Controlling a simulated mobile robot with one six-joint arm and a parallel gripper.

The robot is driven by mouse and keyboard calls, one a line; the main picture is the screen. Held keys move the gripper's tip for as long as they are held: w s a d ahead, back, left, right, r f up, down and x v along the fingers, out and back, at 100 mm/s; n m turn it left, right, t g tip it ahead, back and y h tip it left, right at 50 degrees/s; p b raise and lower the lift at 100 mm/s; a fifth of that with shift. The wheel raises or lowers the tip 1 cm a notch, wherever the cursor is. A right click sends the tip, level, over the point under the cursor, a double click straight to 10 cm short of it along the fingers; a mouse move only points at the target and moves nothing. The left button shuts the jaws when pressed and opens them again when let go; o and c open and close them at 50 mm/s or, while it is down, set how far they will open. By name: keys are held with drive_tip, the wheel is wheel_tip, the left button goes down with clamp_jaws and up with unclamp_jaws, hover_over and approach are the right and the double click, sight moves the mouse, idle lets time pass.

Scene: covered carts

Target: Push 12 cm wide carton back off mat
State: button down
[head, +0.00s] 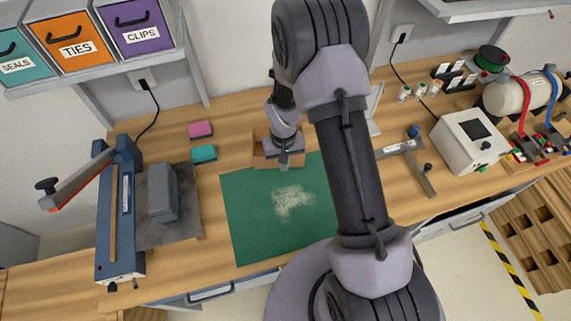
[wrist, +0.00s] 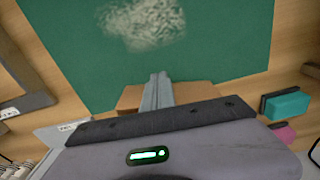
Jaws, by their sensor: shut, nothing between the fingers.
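The brown carton (head: 259,160) stands at the back edge of the green mat (head: 243,225), mostly hidden behind my gripper. My gripper (head: 284,166) is shut and empty, pointing down at the carton's front side. In the wrist view, the closed fingertips (wrist: 157,78) reach past the carton's edge over the mat (wrist: 220,40). Parts of the carton (wrist: 194,92) show on both sides of the fingers. I cannot tell whether the fingers touch it, or whether its base overlaps the mat edge.
A pale powdery patch (head: 293,202) lies on the mat. Teal (head: 204,153) and pink (head: 200,129) blocks lie left of the carton. A blue lever device (head: 120,215) stands at left, a white box (head: 469,140) at right. The wall is close behind the carton.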

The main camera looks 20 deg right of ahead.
drive_tip(key=shift+w, duration=0.85)
drive_tip(key=w, duration=0.2)
drive_tip(key=w+b, duration=0.1)
drive_tip(key=w, duration=0.2)
drive_tip(key=w+b, duration=0.1)
drive_tip(key=w, duration=0.1)
drive_tip(key=shift+w+d+f, duration=0.1)
drive_tip(key=shift+w+d, duration=0.15)
drive_tip(key=shift+w, duration=0.45)
drive_tip(key=shift+s, duration=0.1)
